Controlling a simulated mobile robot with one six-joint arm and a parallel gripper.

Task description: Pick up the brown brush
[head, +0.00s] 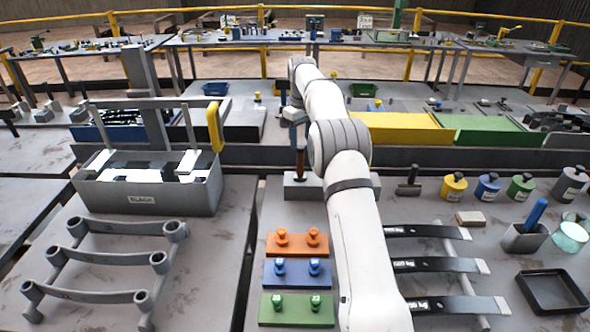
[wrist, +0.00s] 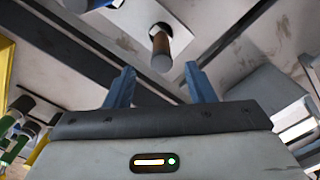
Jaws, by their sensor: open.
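The brown brush (head: 300,163) stands upright in the head view, its lower end in a light grey block (head: 298,192). Its brown handle also shows in the wrist view (wrist: 161,48), end towards the camera, just beyond the gap between my fingertips and roughly centred on it. My gripper (wrist: 160,82) is open, with two blue fingers and nothing between them. In the head view my gripper (head: 293,122) hangs just above the brush, partly hidden by my arm. The brush's lower end is hidden in the block.
Orange, blue and green blocks with knobs (head: 290,272) lie in front. A grey box marked BLACK (head: 150,198) stands left. Right are dark leaf springs (head: 430,265), several coloured pots (head: 487,187), a holder with a blue handle (head: 525,238) and a black tray (head: 552,292).

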